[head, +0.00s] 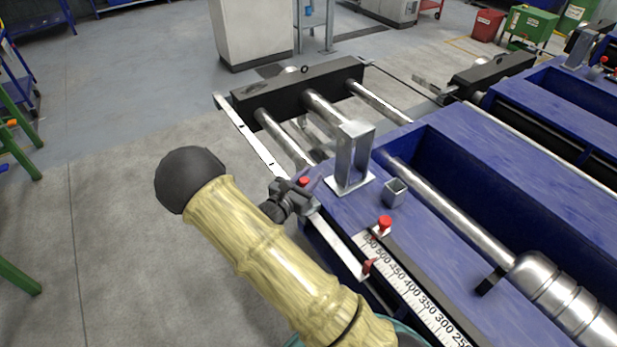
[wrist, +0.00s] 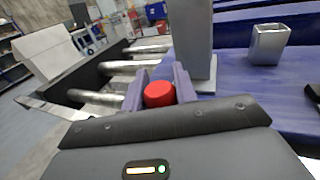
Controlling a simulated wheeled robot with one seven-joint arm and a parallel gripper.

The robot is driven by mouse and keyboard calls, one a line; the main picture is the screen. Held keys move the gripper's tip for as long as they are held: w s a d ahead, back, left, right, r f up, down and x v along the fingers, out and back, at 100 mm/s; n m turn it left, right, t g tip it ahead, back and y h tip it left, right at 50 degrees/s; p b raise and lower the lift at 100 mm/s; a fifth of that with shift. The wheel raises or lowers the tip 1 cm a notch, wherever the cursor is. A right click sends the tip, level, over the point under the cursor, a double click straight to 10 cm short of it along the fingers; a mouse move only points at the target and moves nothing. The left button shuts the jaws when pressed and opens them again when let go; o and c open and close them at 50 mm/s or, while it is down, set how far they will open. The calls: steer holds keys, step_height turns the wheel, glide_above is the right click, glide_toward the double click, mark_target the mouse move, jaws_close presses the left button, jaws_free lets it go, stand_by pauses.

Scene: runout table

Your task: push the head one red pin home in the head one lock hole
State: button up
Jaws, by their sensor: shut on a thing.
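A red pin (wrist: 159,95) shows as a round red cap between the two fingers of my gripper (wrist: 160,84) in the wrist view. My gripper is shut on it. In the head view, my gripper (head: 300,187) is at the left edge of the near blue table, just left of a grey upright bracket, and the red cap (head: 303,181) shows at its fingers. The pin's shank and any lock hole under it are hidden, so I cannot tell how deep the pin sits. Another red-capped pin (head: 385,223) stands on the blue table at the scale's far end.
The grey bracket (head: 352,160) stands close to my gripper, with a small square metal socket (head: 395,192) right of it. A numbered scale (head: 410,290) with a red pointer (head: 368,268) runs along the table. Steel rods and a black crossbar (head: 300,88) lie beyond.

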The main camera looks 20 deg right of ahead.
steer(key=shift+a+f, duration=0.1)
steer(key=shift+f, duration=0.2)
steer(key=o, duration=1.1)
steer(key=shift+r, duration=0.1)
steer(key=b+v, duration=0.1)
steer(key=v, duration=1.6)
steer(key=shift+s+a, duration=0.1)
steer(key=shift+s, duration=0.05)
